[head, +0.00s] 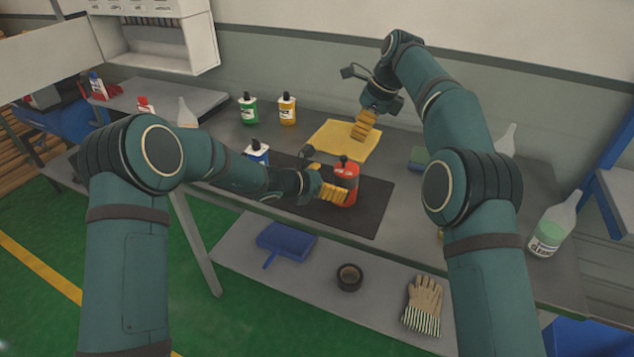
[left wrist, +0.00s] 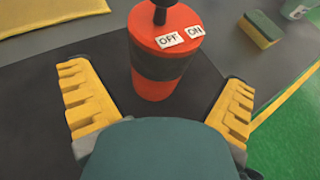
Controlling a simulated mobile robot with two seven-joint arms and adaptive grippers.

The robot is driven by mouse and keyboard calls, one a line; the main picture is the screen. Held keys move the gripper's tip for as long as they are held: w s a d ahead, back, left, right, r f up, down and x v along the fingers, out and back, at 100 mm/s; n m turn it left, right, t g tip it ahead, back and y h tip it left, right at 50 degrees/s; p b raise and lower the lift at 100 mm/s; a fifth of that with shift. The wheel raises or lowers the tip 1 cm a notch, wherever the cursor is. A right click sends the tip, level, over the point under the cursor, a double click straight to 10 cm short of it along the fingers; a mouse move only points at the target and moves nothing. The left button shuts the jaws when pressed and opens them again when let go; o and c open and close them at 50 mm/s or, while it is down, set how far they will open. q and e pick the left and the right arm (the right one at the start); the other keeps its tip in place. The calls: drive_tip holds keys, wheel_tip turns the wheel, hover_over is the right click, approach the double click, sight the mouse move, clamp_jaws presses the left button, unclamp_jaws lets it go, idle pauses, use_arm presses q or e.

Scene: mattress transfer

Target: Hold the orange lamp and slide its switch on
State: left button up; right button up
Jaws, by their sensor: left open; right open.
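The orange lamp (head: 347,183) stands upright on the dark mat (head: 372,214) on the workbench. In the left wrist view the lamp (left wrist: 160,85) shows a dark band, a black knob on top, and white OFF and ON labels; the knob is nearer the OFF label. My left gripper (head: 335,193) is open, with its yellow fingers on either side of the lamp; it also shows in the left wrist view (left wrist: 160,105), with gaps between fingers and lamp. My right gripper (head: 362,132) is open and empty above the yellow cloth (head: 340,144), behind the lamp.
Green (head: 248,109) and yellow (head: 287,108) bottles stand at the back, and a blue bottle (head: 257,153) stands left of the lamp. A green-and-yellow sponge (left wrist: 260,29) lies to the right. The lower shelf holds a dustpan, tape and gloves.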

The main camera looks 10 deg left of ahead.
use_arm(q)
drive_tip(key=shift+x, duration=2.6)
drive_tip(key=shift+c, duration=0.3)
